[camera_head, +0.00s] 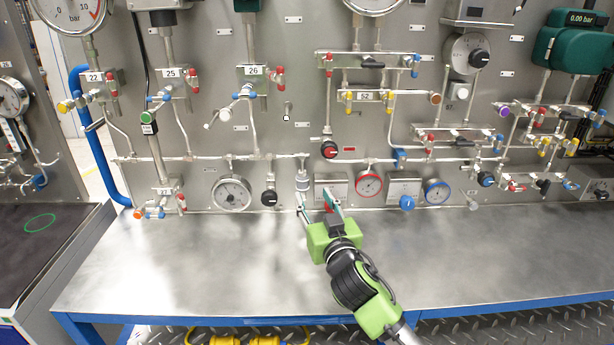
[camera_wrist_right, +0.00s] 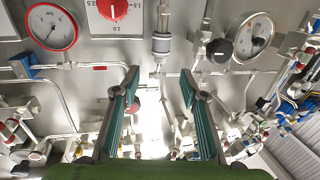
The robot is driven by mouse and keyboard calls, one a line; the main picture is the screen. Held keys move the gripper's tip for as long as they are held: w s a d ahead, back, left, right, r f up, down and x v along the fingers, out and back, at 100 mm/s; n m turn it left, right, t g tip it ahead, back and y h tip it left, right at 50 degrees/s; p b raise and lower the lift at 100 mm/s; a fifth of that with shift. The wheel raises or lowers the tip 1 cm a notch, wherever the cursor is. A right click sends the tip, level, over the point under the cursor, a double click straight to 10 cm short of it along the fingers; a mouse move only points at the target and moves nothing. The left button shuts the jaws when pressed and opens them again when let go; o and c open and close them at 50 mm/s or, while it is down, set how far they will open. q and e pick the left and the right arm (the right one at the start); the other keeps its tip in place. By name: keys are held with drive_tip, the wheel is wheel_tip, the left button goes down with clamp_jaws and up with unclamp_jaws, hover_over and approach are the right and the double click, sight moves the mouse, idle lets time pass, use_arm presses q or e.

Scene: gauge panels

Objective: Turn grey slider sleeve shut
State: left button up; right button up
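The grey slider sleeve (camera_head: 302,183) sits on a short vertical pipe low on the panel, just above the steel table. My right gripper (camera_head: 314,196), with a green body, reaches up from the table's front to just below and right of the sleeve. Its two green-padded fingers (camera_wrist_right: 159,74) are spread apart with nothing between them. No contact with the sleeve shows. My left gripper is not in view.
A black knob (camera_head: 269,198) and a white gauge (camera_head: 232,193) are left of the sleeve. A box with a red knob (camera_wrist_right: 113,8) and a red-rimmed gauge (camera_head: 368,184) are on its other side. The steel table (camera_head: 190,265) is clear.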

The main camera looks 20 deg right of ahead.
sight(304, 180)
drive_tip(key=w, duration=0.4)
drive_tip(key=w+p, duration=0.1)
drive_tip(key=w, duration=0.3)
drive_tip(key=shift+w+d, duration=0.2)
drive_tip(key=shift+w, duration=0.05)
drive_tip(key=shift+w+p, duration=0.35)
drive_tip(key=shift+w, duration=0.35)
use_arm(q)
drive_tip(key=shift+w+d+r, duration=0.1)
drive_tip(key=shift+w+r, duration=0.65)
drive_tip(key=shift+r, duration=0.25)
use_arm(e)
drive_tip(key=shift+f, duration=0.1)
clamp_jaws()
